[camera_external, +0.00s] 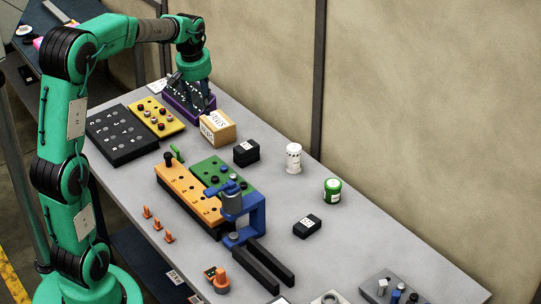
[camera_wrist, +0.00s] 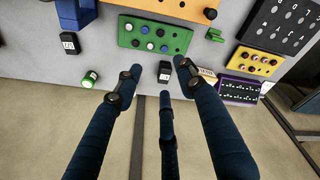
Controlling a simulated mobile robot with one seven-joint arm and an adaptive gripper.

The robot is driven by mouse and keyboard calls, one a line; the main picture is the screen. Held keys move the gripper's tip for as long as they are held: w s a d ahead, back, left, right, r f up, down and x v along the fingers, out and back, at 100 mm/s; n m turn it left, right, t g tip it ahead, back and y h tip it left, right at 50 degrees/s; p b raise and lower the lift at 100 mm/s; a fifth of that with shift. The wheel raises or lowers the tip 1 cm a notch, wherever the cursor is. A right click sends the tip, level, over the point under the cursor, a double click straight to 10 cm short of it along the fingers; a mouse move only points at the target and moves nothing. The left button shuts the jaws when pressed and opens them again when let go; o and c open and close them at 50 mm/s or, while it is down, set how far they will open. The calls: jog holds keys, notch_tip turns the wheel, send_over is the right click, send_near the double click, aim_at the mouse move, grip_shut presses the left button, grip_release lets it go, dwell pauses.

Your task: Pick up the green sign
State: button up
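A small upright green piece (camera_external: 177,153), which may be the green sign, stands beside the far end of the orange block in the external view. In the wrist view a small green piece (camera_wrist: 214,35) stands beside the green board (camera_wrist: 155,35); its face is not readable. My gripper (camera_external: 190,94) is far from it, at the back of the table, over or in front of the purple tray (camera_external: 204,113). In the wrist view my gripper's dark fingers (camera_wrist: 157,68) are spread apart with nothing between them.
The orange block (camera_external: 185,187) and blue clamp (camera_external: 257,212) stand mid-table. A cardboard box (camera_external: 217,128), black box (camera_external: 246,152), white can (camera_external: 293,158) and green-topped jar (camera_external: 332,190) lie to the right. Yellow (camera_external: 157,118) and black panels (camera_external: 122,136) lie at the back left.

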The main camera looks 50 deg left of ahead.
jog(key=w+a+f+n+g, duration=0.1)
jog(key=w+a+f+n, duration=0.25)
jog(key=a+f, duration=0.75)
jog(key=n, duration=0.3)
send_over(176, 149)
jog(key=a, duration=0.1)
notch_tip(176, 149, down, 9)
jog(key=shift+w+g+h, duration=0.4)
jog(key=shift+w, duration=0.05)
jog(key=shift+f, duration=0.15)
notch_tip(176, 149, down, 8)
jog(key=shift+f+b, duration=0.2)
jog(key=shift+b, duration=0.45)
jog(key=shift+s+f+b, duration=0.2)
jog(key=shift+f+b, duration=0.4)
jog(key=shift+f, duration=2.05)
